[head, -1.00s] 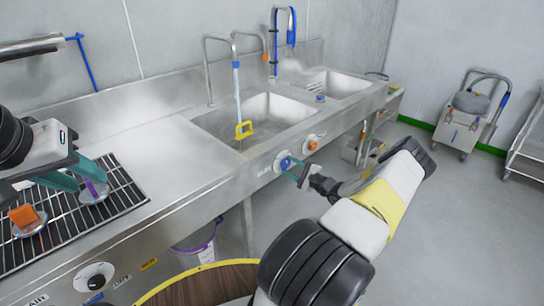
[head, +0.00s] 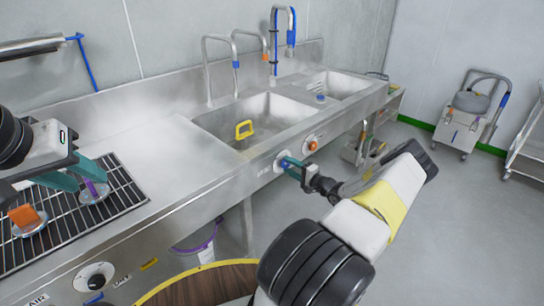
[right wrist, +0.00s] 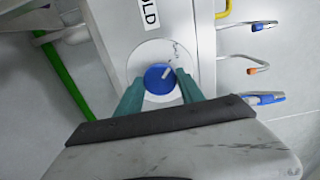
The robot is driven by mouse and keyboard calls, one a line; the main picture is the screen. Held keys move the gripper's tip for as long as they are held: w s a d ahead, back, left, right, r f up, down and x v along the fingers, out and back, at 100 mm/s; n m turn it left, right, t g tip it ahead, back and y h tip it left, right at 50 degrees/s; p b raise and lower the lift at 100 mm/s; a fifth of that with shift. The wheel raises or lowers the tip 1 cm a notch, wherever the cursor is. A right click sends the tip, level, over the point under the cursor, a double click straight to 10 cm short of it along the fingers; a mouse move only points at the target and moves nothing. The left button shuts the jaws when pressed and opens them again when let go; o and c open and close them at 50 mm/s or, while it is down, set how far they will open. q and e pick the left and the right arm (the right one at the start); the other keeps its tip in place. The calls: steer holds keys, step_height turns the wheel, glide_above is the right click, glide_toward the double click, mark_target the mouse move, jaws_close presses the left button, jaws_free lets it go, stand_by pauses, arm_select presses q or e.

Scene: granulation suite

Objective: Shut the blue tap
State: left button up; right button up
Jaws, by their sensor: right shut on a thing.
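The blue tap knob (right wrist: 158,78) sits on a round white dial on the sink's front panel, with a light pointer slanting to the upper right. In the right wrist view my right gripper (right wrist: 160,88) has its teal fingers on either side of the knob, shut on it. The spout (head: 220,42) over the left basin shows no stream. My left gripper (head: 82,172) is over the rack at left, close to a purple-stemmed clear piece (head: 95,192); its grip is unclear.
An orange knob (head: 312,145) is on the panel to the right of the blue one. A yellow piece (head: 244,130) is in the left basin (head: 270,108). An orange-topped piece (head: 25,219) stands on the black rack (head: 125,200). A trolley (head: 468,120) stands far right on clear floor.

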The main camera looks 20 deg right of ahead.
steer(key=shift+f, duration=0.1)
steer(key=o, duration=1.4)
steer(key=v, duration=0.8)
steer(key=shift+w, duration=0.1)
